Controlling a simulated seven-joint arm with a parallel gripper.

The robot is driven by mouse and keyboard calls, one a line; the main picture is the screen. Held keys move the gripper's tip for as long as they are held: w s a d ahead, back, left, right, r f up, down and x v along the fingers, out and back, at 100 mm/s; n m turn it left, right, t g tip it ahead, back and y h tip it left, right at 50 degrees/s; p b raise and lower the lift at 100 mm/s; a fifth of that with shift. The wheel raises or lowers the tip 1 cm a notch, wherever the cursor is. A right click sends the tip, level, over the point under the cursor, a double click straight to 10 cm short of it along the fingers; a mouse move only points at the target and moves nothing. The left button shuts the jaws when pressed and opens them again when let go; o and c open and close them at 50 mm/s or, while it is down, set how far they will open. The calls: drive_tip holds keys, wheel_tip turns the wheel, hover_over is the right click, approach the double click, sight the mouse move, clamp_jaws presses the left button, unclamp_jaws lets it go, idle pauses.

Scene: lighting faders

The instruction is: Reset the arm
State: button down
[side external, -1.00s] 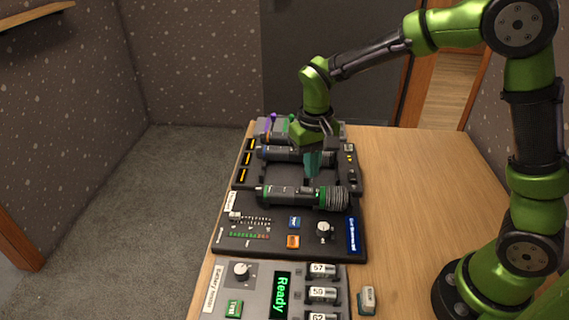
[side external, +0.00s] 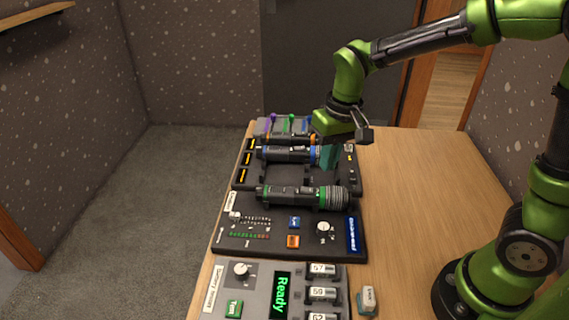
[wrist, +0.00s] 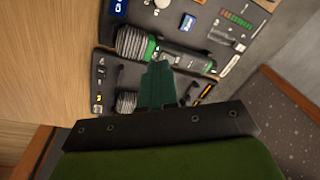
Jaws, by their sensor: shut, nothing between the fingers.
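My green arm holds my gripper (side external: 328,157) above the right end of the black microphone rack (side external: 240,180), near the head of the blue-ringed microphone. The teal fingers are together with nothing between them. In the wrist view my gripper (wrist: 161,68) points at the rack, just below the green-ringed microphone (wrist: 170,52). At the back of the table, a grey fader panel (side external: 262,128) has purple, green and blue handles and is partly hidden behind my gripper.
The green-ringed microphone (side external: 300,195) and blue-ringed microphone (side external: 285,154) lie across the rack. A mixer panel (side external: 262,247) and a grey battery tester (side external: 255,300) are nearer. A small grey-white block (side external: 367,300) sits beside the tester. The wooden table (side external: 420,200) is clear on the right.

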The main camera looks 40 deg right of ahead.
drive_tip(key=s+d+r+m+t+y, duration=0.1)
drive_tip(key=s+d+r+t, duration=0.2)
drive_tip(key=s, duration=0.9)
drive_tip(key=shift+r+t, duration=1.6)
drive_tip(key=shift+r, duration=1.15)
